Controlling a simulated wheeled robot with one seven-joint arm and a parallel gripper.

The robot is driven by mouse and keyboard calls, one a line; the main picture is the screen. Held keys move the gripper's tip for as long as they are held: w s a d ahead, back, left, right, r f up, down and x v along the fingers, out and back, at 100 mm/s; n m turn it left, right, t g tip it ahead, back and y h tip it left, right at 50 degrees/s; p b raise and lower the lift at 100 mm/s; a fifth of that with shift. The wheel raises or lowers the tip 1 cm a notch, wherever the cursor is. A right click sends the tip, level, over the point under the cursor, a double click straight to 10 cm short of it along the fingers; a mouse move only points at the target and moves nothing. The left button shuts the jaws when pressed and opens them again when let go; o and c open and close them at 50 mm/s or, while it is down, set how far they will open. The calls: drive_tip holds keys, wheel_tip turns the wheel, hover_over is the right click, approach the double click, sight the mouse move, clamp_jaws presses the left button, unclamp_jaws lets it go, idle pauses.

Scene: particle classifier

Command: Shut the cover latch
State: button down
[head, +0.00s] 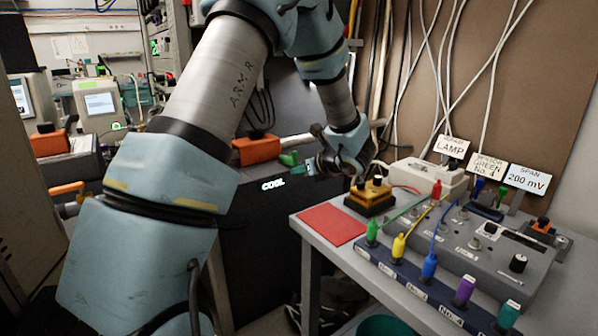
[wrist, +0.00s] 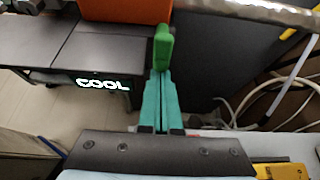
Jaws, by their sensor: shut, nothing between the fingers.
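The green latch handle (head: 289,159) sticks out beside an orange block (head: 257,149) on top of the dark machine marked COOL (head: 272,215). My gripper (head: 309,169) is at the machine's right end, close to the handle. In the wrist view its teal fingers (wrist: 159,76) are together with nothing held, and their tips meet or overlap the handle's lower end. I cannot tell whether they touch it. The handle's base is partly hidden.
A grey table (head: 400,262) at the right carries a red mat (head: 331,224), a yellow-black block (head: 370,196), a control box (head: 490,250) and a rack of coloured plugs. White cables (wrist: 285,90) hang near the wall. A metal pipe (wrist: 240,12) crosses behind the handle.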

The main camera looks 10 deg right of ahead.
sight(296, 155)
drive_tip(key=shift+r, duration=0.1)
wheel_tip(296, 155, up, 2)
drive_tip(key=g+p, duration=0.1)
drive_tip(key=p, duration=0.4)
drive_tip(key=shift+r+g+h+p, duration=0.25)
drive_tip(key=shift+g+h+p, duration=0.1)
drive_tip(key=shift+g+h, duration=0.05)
drive_tip(key=r+g+p, duration=0.1)
drive_tip(key=p, duration=0.1)
drive_tip(key=r+g+h+p, duration=0.1)
drive_tip(key=p, duration=0.1)
drive_tip(key=shift+w+a+p, duration=0.15)
drive_tip(key=shift+w+p, duration=0.15)
drive_tip(key=shift+p, duration=0.55)
drive_tip(key=shift+w+a+r+p, duration=0.25)
drive_tip(key=shift+w+r+p, duration=0.45)
drive_tip(key=shift+r+p, duration=0.2)
drive_tip(key=shift+w+a+r+p, duration=0.35)
drive_tip(key=shift+w+r+p, duration=0.05)
drive_tip(key=shift+w+r, duration=0.25)
drive_tip(key=shift+f, duration=0.15)
